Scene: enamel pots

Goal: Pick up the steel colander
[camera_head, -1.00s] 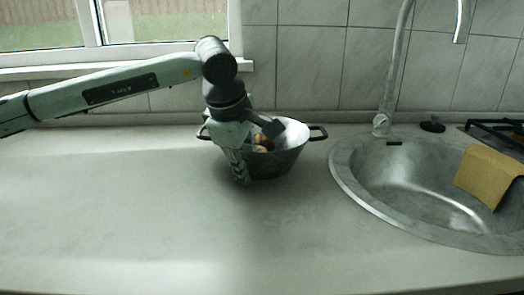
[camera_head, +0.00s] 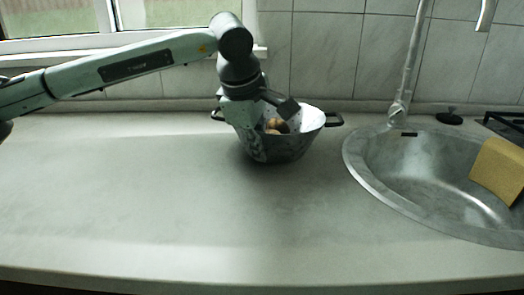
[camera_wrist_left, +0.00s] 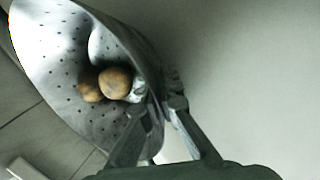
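The steel colander (camera_head: 290,148) stands on the counter left of the sink, with a dark outside, a pale perforated inside and a dark handle on each side. Round brown items (camera_head: 276,126) lie in it; they also show in the left wrist view (camera_wrist_left: 114,83). My left gripper (camera_head: 256,142) comes down over its left front wall. In the left wrist view the colander (camera_wrist_left: 62,75) fills the left side. There my left gripper (camera_wrist_left: 156,92) has one finger inside the wall and one outside, closed in on the wall. My right gripper is not in view.
The round sink (camera_head: 365,180) is to the right, with a tap (camera_head: 400,90) behind it and a yellow cloth or sponge (camera_head: 498,170) over its right side. The counter (camera_head: 120,210) is clear on the left and in front. A tiled wall and window stand behind.

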